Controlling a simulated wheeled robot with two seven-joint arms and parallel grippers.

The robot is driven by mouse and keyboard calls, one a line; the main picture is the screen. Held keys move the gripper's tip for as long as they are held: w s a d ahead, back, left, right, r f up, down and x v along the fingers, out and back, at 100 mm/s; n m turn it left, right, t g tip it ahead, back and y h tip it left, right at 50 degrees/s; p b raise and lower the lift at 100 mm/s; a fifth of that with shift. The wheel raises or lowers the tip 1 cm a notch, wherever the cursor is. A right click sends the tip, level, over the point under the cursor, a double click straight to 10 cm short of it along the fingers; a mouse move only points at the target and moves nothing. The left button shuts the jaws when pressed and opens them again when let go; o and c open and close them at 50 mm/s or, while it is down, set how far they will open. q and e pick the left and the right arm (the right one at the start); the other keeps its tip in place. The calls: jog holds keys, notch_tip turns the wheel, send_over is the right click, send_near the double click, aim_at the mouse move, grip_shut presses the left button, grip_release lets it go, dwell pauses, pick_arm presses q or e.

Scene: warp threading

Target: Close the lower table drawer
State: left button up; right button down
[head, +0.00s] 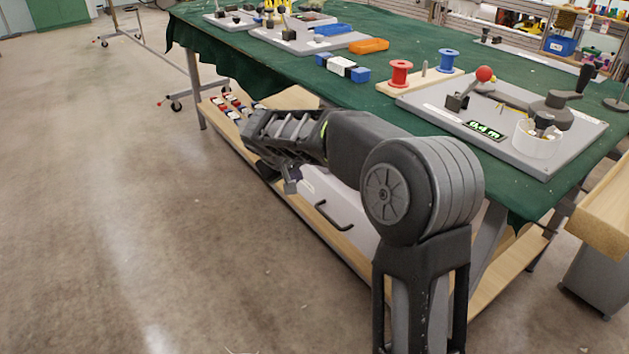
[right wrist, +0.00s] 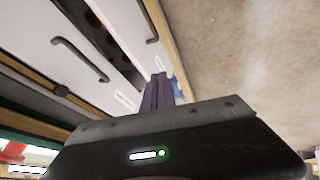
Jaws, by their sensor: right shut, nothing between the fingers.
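The lower drawer's white front (right wrist: 138,32) with a black handle (right wrist: 151,22) stands out from the unit in the right wrist view. A strip of its dark interior with round shapes (right wrist: 105,32) shows behind that front. The upper drawer's white front (right wrist: 50,55) has its own black handle (right wrist: 85,62). In the head view one black handle (head: 333,216) shows on a white front under the table; which drawer it belongs to is unclear. My right gripper (head: 291,178) is shut and empty; its dark fingers (right wrist: 157,90) overlap the lower front's end. I cannot tell whether they touch it. My left gripper is out of view.
The green-covered table (head: 285,85) stands above the drawers, with a winding device on a grey board (head: 545,160) at its right. A wooden lower shelf (head: 290,97) holds several small coloured items (head: 230,105). The floor (head: 130,220) left of the table is clear.

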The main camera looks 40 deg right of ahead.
jog(key=b, duration=0.3)
send_near(319, 186)
notch_tip(319, 186, down, 4)
jog(key=w+a, duration=0.1)
jog(key=a, duration=0.1)
jog(key=d, duration=0.4)
jog(key=shift+w+d+r, duration=0.1)
jog(key=shift+w+r, duration=0.15)
jog(key=shift+r, duration=0.05)
